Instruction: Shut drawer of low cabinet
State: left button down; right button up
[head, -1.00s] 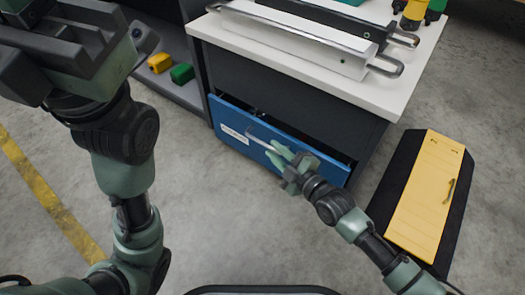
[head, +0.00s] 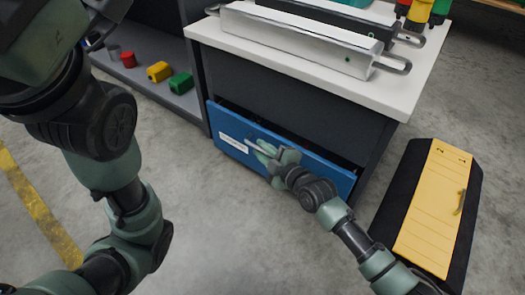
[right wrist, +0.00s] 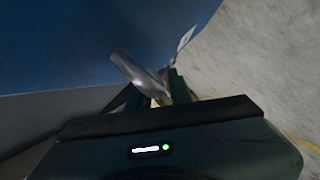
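The low cabinet (head: 285,108) has a white top and dark sides. Its blue drawer (head: 320,170) stands partly out, with a dark gap behind the top edge of its front. A metal bar handle (head: 256,146) runs across the front, partly hidden by my right gripper (head: 264,154). In the right wrist view the handle (right wrist: 138,75) passes between the fingers of that gripper (right wrist: 163,92), which look closed on it. My left arm fills the upper left of the head view; its fingers are out of the picture.
Long metal cases (head: 300,40) lie on the cabinet top. A black and yellow case (head: 432,210) lies on the floor to the right. A dark shelf (head: 186,103) with coloured blocks (head: 181,83) is at the left. The floor in front is clear.

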grip_shut()
dwell(1.3)
